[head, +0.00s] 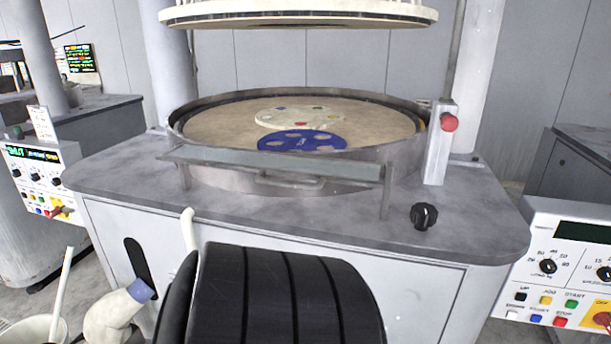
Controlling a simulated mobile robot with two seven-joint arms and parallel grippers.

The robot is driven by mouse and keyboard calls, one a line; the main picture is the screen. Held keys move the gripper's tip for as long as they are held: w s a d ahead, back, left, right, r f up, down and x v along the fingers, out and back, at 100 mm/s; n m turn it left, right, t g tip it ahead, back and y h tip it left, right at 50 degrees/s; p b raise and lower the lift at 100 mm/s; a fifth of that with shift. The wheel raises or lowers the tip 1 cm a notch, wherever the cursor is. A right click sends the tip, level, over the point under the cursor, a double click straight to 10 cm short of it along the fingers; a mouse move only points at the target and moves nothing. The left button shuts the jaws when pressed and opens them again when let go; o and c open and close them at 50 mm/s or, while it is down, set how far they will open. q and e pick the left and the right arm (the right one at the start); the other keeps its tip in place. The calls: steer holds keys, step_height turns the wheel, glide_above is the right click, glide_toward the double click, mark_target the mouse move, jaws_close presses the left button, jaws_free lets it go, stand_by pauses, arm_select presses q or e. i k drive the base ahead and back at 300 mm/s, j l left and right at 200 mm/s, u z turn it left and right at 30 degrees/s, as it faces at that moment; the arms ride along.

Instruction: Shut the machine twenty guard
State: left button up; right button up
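The machine in front of me has a round platen (225,132) inside a raised metal rim. A long, flat grey-green guard strip (275,161) runs across the front of the rim, held on thin posts at both ends. A bar handle (290,181) shows below it on the front of the rim. I cannot tell from this view whether the strip is fully shut. No number twenty is readable on the machine. Neither of my grippers is in view.
A white disc (297,118) and a blue holed disc (302,141) lie on the platen. A round upper plate (300,17) hangs above. A red button post (438,150) and black knob (424,216) stand at right. Control panels (560,265) flank the machine. A dark ribbed shape hides the lower front.

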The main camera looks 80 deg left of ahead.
mark_target(260, 162)
steer(key=u, duration=1.7)
steer(key=k+l+u, duration=0.1)
steer(key=u, duration=0.35)
steer(key=k+l+u, duration=0.15)
steer(key=u, duration=0.3)
steer(key=k+l+u, duration=0.15)
steer(key=u, duration=0.3)
steer(key=l, duration=0.1)
